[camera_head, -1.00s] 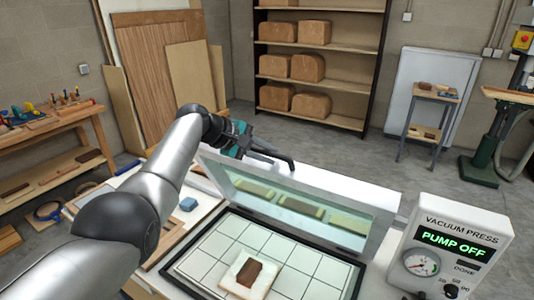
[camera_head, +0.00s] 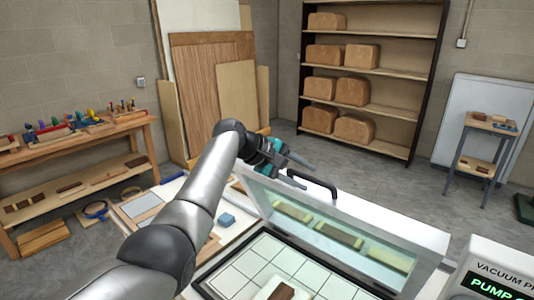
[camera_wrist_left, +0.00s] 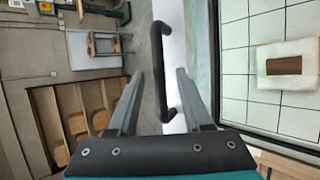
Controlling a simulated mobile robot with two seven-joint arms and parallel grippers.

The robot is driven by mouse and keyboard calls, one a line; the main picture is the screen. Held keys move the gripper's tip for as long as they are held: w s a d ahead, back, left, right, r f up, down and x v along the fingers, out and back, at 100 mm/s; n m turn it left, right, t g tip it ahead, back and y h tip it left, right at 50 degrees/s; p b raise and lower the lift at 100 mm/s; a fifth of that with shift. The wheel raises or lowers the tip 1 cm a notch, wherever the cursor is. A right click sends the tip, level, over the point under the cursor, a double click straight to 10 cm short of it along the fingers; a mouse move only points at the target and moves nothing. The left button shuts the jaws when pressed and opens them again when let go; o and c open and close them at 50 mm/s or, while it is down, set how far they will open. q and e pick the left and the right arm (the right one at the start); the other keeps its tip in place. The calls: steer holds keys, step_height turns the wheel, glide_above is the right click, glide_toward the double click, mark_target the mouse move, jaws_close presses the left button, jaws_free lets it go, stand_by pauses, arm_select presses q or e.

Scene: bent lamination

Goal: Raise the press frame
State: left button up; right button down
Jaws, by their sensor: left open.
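The press frame (camera_head: 400,221), a white frame with a clear pane, stands raised and tilted at the back of the gridded press bed (camera_head: 262,252). Its black bar handle (camera_head: 318,183) is on the top edge. My left gripper (camera_head: 302,173) is open and empty, just left of the handle in the head view. In the left wrist view the handle (camera_wrist_left: 157,70) shows between the spread fingers (camera_wrist_left: 160,78), lengthwise, with no finger seen closed on it. A brown block on a pale pad (camera_head: 283,292) lies on the bed. My right gripper is not in view.
The vacuum press control box (camera_head: 492,262) stands at the lower right, its display partly cut off.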

arm_select(q)
steer(key=b+v, duration=0.1)
steer(key=v, duration=1.1)
